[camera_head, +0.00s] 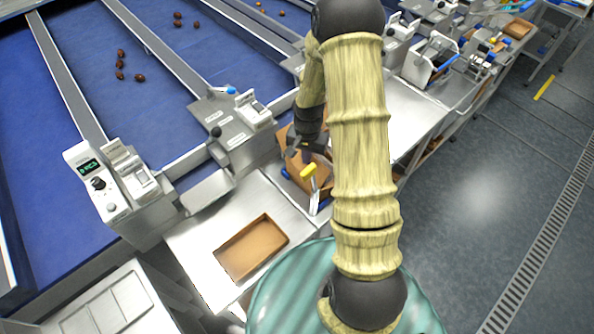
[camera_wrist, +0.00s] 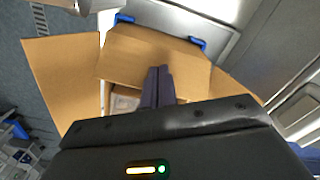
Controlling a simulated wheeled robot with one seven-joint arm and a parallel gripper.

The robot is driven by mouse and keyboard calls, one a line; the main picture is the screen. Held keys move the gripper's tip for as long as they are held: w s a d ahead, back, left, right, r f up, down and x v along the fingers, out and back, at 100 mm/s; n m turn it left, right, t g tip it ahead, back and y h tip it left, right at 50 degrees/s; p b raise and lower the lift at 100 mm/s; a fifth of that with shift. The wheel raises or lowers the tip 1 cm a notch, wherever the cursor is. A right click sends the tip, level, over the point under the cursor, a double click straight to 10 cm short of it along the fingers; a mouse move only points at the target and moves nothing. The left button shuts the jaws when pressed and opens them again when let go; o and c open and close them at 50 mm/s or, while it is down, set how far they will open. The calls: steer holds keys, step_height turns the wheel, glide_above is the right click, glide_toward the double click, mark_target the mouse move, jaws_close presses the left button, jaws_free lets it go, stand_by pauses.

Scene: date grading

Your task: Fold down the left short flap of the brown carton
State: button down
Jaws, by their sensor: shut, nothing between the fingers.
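The brown carton (camera_head: 294,167) stands beside the steel table, partly hidden by my arm and gripper in the head view. In the wrist view one brown flap (camera_wrist: 130,55) lies across the top of the frame, over part of the opening. A wide flap (camera_wrist: 60,75) spreads out at the left, and part of another flap (camera_wrist: 235,88) shows at the right. Pale contents (camera_wrist: 122,102) show in the opening. My gripper (camera_wrist: 158,72) is shut and empty, its fingertips over the top flap; whether they touch it I cannot tell. It also shows over the carton in the head view (camera_head: 306,153).
Blue clips (camera_wrist: 123,18) show beyond the carton. A yellow-handled tool (camera_head: 308,171) stands close to it. A shallow brown tray (camera_head: 250,248) lies on the steel table (camera_head: 195,238). Weighing units (camera_head: 245,110) and blue belts with dates lie at left. Open floor is at right.

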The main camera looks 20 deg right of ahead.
mark_target(312, 160)
steer(key=shift+d, duration=0.1)
steer(key=shift+w+d, duration=0.25)
steer(key=shift+d, duration=0.25)
steer(key=shift+w+d, duration=0.2)
steer(key=shift+d, duration=0.3)
steer(key=shift+f+b, duration=1.25)
steer(key=shift+f, duration=0.6)
step_height(312, 160, up, 11)
steer(key=p, duration=0.8)
steer(key=shift+r, duration=0.1)
